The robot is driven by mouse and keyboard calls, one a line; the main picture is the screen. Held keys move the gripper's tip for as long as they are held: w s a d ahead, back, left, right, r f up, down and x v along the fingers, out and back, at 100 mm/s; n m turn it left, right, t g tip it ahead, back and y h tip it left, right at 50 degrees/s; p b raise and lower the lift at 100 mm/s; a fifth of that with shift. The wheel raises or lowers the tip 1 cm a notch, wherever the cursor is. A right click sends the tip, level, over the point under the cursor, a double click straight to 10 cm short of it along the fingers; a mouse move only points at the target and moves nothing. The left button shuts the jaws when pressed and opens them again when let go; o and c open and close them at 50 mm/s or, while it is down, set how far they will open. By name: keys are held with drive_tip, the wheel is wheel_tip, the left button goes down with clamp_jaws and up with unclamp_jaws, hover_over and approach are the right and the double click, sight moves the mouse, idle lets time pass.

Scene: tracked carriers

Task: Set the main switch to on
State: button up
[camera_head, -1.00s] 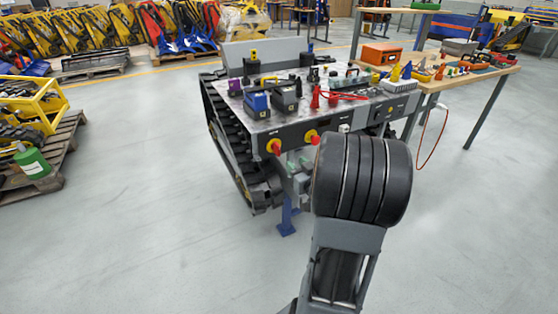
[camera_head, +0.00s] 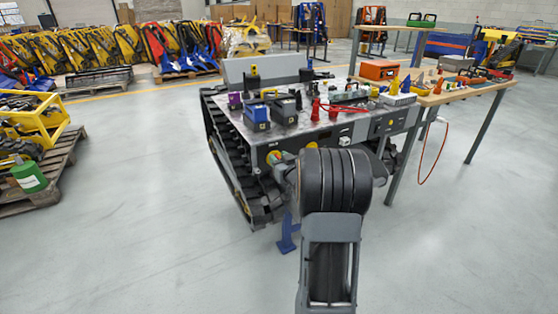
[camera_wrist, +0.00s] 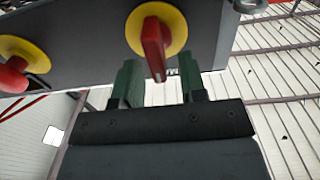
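The main switch (camera_wrist: 152,42) shows in the wrist view as a red rotary handle on a round yellow plate, set in the carrier's dark panel. Its handle points down in the picture. My gripper (camera_wrist: 160,72) is open, with two dark green fingers. The handle's free end shows between the fingertips, with a gap on each side; I cannot tell how deep it sits between them. In the head view my wrist stands close to the front panel of the tracked carrier (camera_head: 262,155), and my arm hides the gripper's fingers and much of the panel.
A second red knob (camera_wrist: 12,76) on a yellow plate sits left of the switch in the wrist view. Loose parts and battery-like blocks (camera_head: 257,112) lie on the carrier's top. A wooden workbench (camera_head: 470,88) stands right. Free floor lies in front.

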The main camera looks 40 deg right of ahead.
drive_tip(key=shift+w, duration=0.35)
clamp_jaws()
